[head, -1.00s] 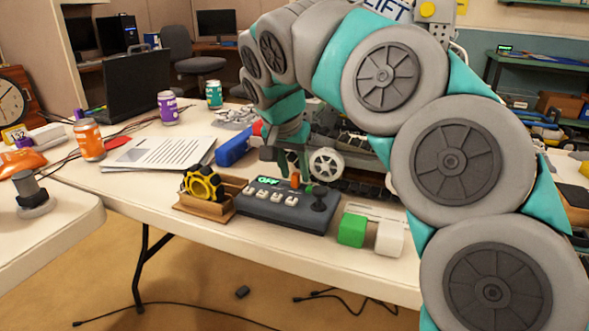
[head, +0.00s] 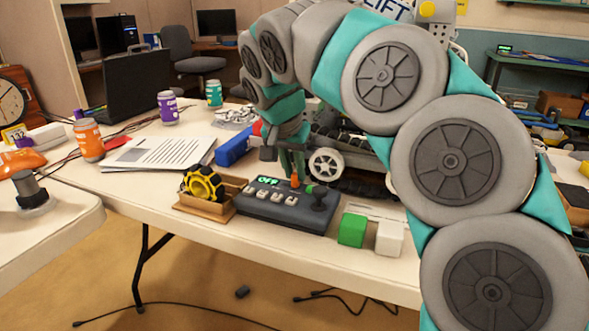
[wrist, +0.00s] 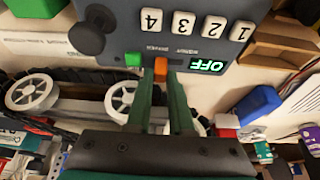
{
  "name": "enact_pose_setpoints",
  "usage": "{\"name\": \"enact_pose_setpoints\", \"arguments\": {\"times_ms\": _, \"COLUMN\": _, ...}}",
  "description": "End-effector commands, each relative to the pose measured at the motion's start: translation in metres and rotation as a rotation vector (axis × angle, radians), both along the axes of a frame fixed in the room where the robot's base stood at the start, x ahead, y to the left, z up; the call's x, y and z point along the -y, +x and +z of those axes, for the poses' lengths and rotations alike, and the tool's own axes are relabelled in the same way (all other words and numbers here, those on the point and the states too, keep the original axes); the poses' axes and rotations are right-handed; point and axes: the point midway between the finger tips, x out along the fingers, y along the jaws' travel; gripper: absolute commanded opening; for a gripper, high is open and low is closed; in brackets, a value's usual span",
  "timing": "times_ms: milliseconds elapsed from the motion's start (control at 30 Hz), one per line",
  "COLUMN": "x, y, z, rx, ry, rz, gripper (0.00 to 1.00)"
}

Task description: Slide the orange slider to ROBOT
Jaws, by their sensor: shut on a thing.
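A dark grey control box (head: 285,213) sits on the white table, with numbered white buttons, a black joystick and a green display (head: 268,181) reading OFF. The orange slider (head: 295,181) stands up at the box's far edge; it also shows in the wrist view (wrist: 160,68). There the slider is by small labels that look like DRIVER and ROBOT, with ROBOT to the right and DRIVER to the left. My gripper (head: 293,170) comes down from above, shut on the slider. Its fingers also show in the wrist view (wrist: 161,82). The slot is mostly hidden.
A green block (head: 352,230) and a white block (head: 390,238) are right of the box. A wooden tray (head: 205,207) with a yellow wheel is on its left. A wheeled robot chassis (head: 326,163) stands close behind. A green button (wrist: 133,60) is beside the slider.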

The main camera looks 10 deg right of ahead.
Motion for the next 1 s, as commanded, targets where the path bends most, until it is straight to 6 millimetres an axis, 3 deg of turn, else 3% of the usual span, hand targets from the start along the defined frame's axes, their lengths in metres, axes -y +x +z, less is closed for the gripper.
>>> {"name": "enact_pose_setpoints", "arguments": {"times_ms": 567, "x": 0.000, "y": 0.000, "z": 0.000, "rx": 0.000, "ry": 0.000, "rz": 0.000, "gripper": 0.00}}
{"name": "enact_pose_setpoints", "arguments": {"times_ms": 1000, "x": -0.022, "y": 0.016, "z": 0.000, "rx": 0.002, "ry": 0.001, "rz": 0.000, "gripper": 0.00}}
